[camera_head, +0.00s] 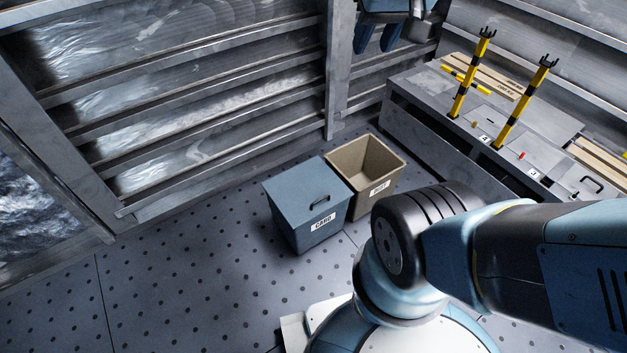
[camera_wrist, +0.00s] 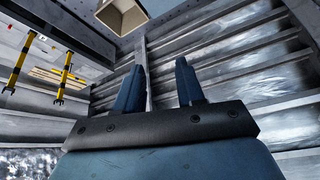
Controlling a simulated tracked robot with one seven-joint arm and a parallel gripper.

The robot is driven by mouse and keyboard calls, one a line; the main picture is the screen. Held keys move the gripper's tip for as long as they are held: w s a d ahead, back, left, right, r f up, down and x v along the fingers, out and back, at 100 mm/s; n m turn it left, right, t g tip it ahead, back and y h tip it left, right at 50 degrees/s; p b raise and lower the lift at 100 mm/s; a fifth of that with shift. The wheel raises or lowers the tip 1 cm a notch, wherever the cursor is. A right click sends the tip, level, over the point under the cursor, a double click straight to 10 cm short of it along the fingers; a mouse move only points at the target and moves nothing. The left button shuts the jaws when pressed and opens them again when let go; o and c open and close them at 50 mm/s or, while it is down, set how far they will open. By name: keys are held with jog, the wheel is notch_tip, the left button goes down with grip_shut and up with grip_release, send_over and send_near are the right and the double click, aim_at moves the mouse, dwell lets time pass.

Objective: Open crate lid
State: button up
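A blue-grey lidded crate marked CARD (camera_head: 298,232) stands on the floor in the head view. Its flat lid (camera_head: 300,181) is shut and has a dark bar handle (camera_head: 320,199) near the front right edge. My gripper (camera_head: 378,38) is raised at the top of the head view, well above and beyond the crate. In the wrist view my gripper's (camera_wrist: 159,85) two blue fingers are spread apart, with nothing between them. It touches nothing. The lidded crate cannot be made out in the wrist view.
An open beige bin (camera_head: 386,192) stands right beside the crate; it also shows in the wrist view (camera_wrist: 134,22). A grey bench (camera_head: 424,117) at right holds yellow-black posts (camera_head: 512,105) and a panel with a dark handle (camera_head: 592,184). Ribbed walls stand behind. The floor at left is clear.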

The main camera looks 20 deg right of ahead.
jog(key=w+f+m+g, duration=0.2)
jog(key=w+f+m, duration=0.35)
jog(key=w, duration=0.95)
jog(key=m+g, duration=0.5)
jog(key=m, duration=0.3)
send_over(318, 204)
jog(key=shift+h, duration=0.3)
notch_tip(318, 204, down, 71)
jog(key=shift+r, duration=0.15)
grip_shut()
jog(key=shift+w, duration=0.1)
